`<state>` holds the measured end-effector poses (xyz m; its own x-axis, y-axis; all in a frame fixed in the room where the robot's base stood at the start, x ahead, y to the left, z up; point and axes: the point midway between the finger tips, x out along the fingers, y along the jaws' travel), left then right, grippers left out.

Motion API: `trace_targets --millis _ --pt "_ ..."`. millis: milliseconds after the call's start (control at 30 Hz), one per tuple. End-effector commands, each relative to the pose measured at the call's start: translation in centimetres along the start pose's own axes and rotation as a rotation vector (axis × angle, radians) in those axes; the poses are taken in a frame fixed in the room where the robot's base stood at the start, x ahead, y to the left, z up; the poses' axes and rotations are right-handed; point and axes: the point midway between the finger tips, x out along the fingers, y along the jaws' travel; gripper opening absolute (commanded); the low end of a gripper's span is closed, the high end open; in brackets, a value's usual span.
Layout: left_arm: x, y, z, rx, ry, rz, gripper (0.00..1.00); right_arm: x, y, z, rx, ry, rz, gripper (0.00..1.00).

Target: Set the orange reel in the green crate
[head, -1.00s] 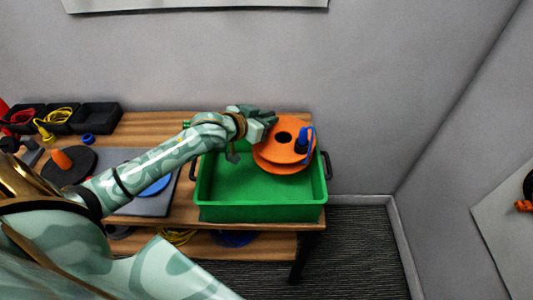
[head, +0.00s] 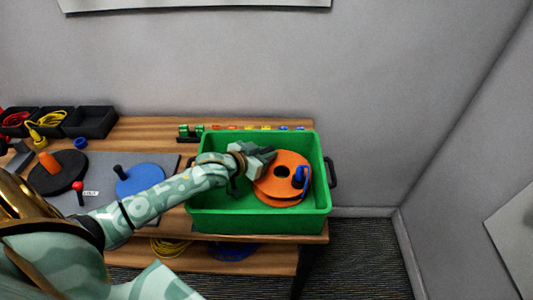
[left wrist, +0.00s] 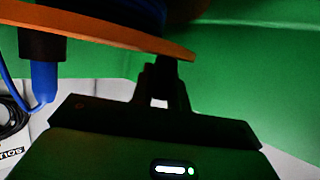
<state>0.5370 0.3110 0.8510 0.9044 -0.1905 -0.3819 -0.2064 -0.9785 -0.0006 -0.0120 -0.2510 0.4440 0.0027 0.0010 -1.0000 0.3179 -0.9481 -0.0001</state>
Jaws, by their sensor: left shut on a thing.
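The orange reel (head: 268,187) is inside the green crate (head: 262,222), in its right part, lying nearly flat. A blue cable end with a dark plug (head: 299,177) shows on the reel's right side. My left gripper (head: 262,158) reaches into the crate from the left and is shut on the reel's far left rim. In the left wrist view the orange flange (left wrist: 110,35) runs to the dark fingers (left wrist: 163,88), with green crate wall behind. I cannot tell whether the reel touches the crate floor. My right gripper is not in view.
The crate stands at the right end of the wooden table (head: 150,133). A grey mat (head: 100,195) with a black disc (head: 58,172) and a blue disc (head: 139,180) lies left of it. Black bins (head: 90,122) stand at the back left. Small coloured pieces (head: 250,128) line the back edge.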

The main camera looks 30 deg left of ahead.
Motion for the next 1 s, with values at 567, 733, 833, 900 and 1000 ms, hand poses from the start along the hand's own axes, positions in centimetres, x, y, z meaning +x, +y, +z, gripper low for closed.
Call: trace_targets --millis 567,733,833,900,1000 --pt "-1.6 0.0 -0.3 -0.001 -0.001 0.000 0.38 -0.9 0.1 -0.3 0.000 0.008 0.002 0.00" --pt "-5.0 0.1 -0.4 -0.001 0.000 0.001 0.38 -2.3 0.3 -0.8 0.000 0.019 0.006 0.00" --pt "-6.5 0.0 -0.3 -0.001 -0.001 0.000 0.38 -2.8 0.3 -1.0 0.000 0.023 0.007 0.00" --pt "-7.1 0.0 -0.2 -0.001 0.000 -0.001 0.38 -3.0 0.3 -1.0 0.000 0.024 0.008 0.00" --pt "-7.5 0.0 -0.2 -0.001 0.001 0.000 0.38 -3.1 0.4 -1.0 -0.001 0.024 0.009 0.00"
